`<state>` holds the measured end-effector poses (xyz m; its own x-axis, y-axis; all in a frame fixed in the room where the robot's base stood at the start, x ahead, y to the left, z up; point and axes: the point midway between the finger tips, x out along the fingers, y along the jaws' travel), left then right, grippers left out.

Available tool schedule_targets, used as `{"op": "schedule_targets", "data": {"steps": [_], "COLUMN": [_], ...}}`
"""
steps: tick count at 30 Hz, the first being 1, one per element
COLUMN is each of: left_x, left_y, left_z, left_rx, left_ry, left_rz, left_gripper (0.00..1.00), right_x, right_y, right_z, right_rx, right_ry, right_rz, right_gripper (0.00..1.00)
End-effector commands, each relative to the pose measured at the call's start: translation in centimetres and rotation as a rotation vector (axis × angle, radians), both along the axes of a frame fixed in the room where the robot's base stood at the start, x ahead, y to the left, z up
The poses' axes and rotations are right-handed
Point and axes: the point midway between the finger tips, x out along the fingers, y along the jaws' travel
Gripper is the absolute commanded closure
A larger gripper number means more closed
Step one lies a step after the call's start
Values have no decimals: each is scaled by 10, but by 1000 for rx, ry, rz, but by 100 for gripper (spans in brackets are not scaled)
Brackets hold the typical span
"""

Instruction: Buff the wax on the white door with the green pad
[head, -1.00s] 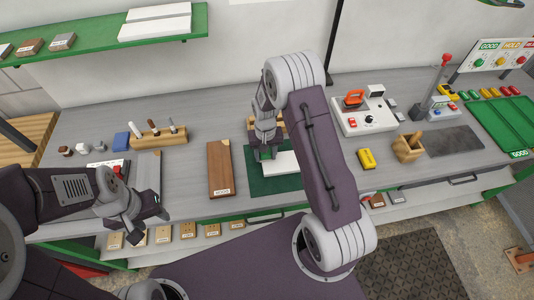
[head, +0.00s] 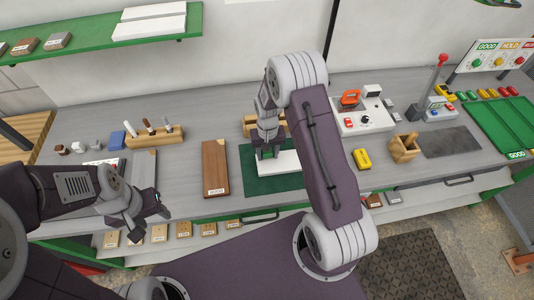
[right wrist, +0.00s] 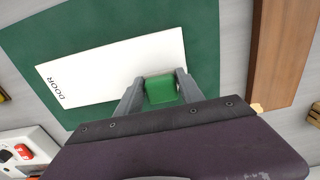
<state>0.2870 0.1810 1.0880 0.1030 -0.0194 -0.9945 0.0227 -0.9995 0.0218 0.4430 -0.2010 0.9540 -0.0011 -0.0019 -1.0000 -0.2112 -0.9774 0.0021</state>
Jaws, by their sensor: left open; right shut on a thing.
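The white door (right wrist: 110,72) lies flat on a dark green mat (right wrist: 195,25), with the word DOOR printed at one end. In the head view the door (head: 283,162) is partly hidden by my right gripper and arm. My right gripper (right wrist: 158,88) is shut on the green pad (right wrist: 160,90), which is over one end of the door; I cannot tell whether it touches the surface. In the head view my right gripper (head: 268,152) points down over the mat. My left gripper (head: 158,208) is open and empty, near the bench's front edge at left.
A brown wood board (head: 215,168) lies just left of the mat. A block with several tools (head: 155,137) stands further left. A control box (head: 362,118), yellow block (head: 361,159) and wooden holder (head: 404,148) are to the right.

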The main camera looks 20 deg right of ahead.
Motion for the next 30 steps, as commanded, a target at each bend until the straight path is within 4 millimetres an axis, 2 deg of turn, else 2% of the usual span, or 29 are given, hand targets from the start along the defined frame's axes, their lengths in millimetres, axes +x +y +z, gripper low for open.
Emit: {"op": "schedule_targets", "data": {"steps": [5, 21, 30], "left_x": [0, 0, 0], "left_y": [0, 0, 0], "left_z": [16, 56, 61], "left_rx": [0, 0, 0], "left_ry": [0, 0, 0], "left_rz": [0, 0, 0], "left_gripper": [50, 50, 50], "right_x": [1, 3, 4], "right_y": [-1, -2, -2], "right_z": [27, 75, 82], "right_rx": [0, 0, 0], "right_ry": [-2, -2, 0], "right_rz": [1, 2, 3], "right_gripper": [100, 100, 100]}}
